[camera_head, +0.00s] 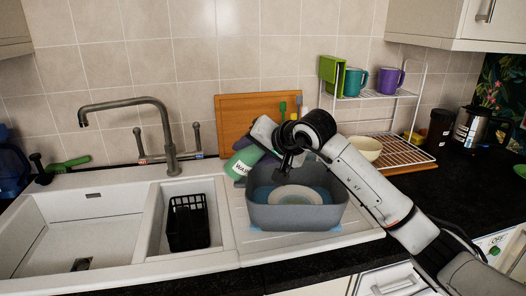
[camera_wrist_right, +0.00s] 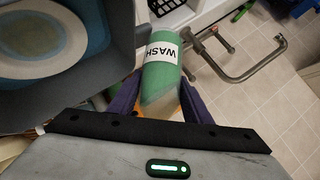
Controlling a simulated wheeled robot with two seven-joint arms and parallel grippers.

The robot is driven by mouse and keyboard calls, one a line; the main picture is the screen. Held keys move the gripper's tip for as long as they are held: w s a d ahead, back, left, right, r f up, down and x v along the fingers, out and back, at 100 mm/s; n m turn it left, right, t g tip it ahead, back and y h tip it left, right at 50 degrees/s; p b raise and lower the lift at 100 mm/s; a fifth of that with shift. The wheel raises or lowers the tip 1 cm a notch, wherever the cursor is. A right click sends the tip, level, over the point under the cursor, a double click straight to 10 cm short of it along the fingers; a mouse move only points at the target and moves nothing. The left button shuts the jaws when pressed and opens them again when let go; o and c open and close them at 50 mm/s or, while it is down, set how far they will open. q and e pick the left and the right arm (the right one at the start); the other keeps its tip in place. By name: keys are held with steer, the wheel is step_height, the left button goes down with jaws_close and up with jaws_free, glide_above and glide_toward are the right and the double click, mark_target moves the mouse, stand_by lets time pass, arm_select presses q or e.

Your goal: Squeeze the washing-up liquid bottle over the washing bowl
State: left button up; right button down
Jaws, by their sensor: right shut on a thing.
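The green washing-up liquid bottle (camera_head: 243,162), with a white label, is tilted behind the back left of the washing bowl in the head view. In the right wrist view the bottle (camera_wrist_right: 162,72) lies between the two purple fingers. My right gripper (camera_head: 262,143) is shut on it; the wrist hides part of the bottle. The grey washing bowl (camera_head: 295,217) stands on the white drainer with blue water and a pale plate inside. In the right wrist view the bowl (camera_wrist_right: 120,40) is to the left of the bottle. My left gripper is not in view.
The tap (camera_head: 168,140) and double sink (camera_head: 75,235) are to the left, with a black caddy (camera_head: 188,225) in the smaller basin. A wooden board (camera_head: 235,115) leans on the wall behind. A wire rack (camera_head: 390,145) with mugs and a bowl stands to the right.

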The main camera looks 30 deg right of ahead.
mark_target(236, 152)
steer(key=shift+w+a+f+m+t+y+b, duration=0.2)
steer(key=shift+a+m+t+y, duration=0.2)
steer(key=shift+a+y, duration=0.15)
steer(key=shift+w+a+f+m+t+y+b, duration=0.1)
steer(key=shift+w+a+f+m+t+y, duration=0.15)
steer(key=shift+a+m+y, duration=0.25)
steer(key=m+t+y+b, duration=0.1)
steer(key=b, duration=0.1)
steer(key=a+m+t+b, duration=0.1)
steer(key=b, duration=0.2)
steer(key=r+m+t+y+b, duration=0.1)
steer(key=t+b, duration=0.1)
steer(key=b, duration=0.1)
steer(key=shift+w+a+m+y, duration=0.15)
steer(key=shift+w+m+y, duration=0.15)
steer(key=shift+m+y, duration=0.1)
steer(key=c, duration=1.7)
jaws_free()
steer(key=shift+r+p, duration=0.35)
steer(key=shift+r, duration=0.1)
steer(key=c, duration=0.7)
jaws_close()
